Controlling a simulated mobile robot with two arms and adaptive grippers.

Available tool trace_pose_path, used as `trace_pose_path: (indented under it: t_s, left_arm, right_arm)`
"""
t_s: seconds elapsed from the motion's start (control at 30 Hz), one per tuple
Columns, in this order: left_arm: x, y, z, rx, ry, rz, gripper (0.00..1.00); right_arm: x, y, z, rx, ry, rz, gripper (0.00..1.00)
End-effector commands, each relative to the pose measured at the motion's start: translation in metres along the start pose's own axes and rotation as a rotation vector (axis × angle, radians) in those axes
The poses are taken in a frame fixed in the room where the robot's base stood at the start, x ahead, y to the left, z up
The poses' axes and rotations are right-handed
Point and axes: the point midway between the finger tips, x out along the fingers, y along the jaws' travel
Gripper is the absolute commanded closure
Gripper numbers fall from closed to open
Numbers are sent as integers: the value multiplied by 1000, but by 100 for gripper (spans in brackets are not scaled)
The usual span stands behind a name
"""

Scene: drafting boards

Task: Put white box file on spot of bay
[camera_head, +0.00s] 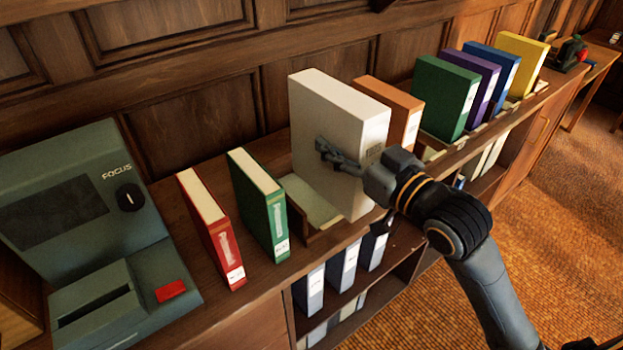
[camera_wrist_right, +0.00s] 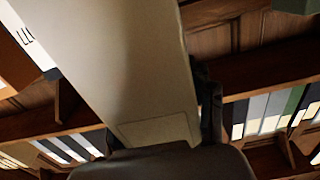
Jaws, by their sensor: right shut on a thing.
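The white box file (camera_head: 330,130) stands upright at the middle of the shelf top in the head view. Its lower end is at or just above a wooden bay (camera_head: 316,212) with a pale green floor. I cannot tell whether it touches the floor. My right gripper (camera_head: 338,155) is shut on the box file, with a finger across its broad side. In the right wrist view the white box file (camera_wrist_right: 130,70) fills the middle, between the fingers. My left gripper is not in view.
Red (camera_head: 210,228) and green (camera_head: 260,205) box files stand left of the bay. An orange file (camera_head: 392,105) stands close behind the white one. Green, purple, blue and yellow files (camera_head: 522,62) stand farther right. A grey-green machine (camera_head: 85,220) occupies the left end.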

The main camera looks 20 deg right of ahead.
Motion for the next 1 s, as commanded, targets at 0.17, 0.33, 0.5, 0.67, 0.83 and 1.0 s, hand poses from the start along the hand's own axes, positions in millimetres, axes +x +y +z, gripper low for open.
trace_pose_path:
  t_s: [0.17,0.33,0.5,0.67,0.83,1.0]
  left_arm:
    - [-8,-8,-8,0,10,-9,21]
    - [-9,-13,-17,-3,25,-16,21]
    - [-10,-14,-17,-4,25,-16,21]
    - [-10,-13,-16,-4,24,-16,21]
    - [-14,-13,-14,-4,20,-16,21]
    - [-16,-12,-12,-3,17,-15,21]
  right_arm:
    - [40,3,12,4,7,1,100]
    - [66,5,43,2,4,1,100]
    - [83,6,63,0,7,0,100]
    - [90,7,71,0,8,0,100]
    - [94,7,91,2,4,0,100]
    - [94,7,105,0,8,1,100]
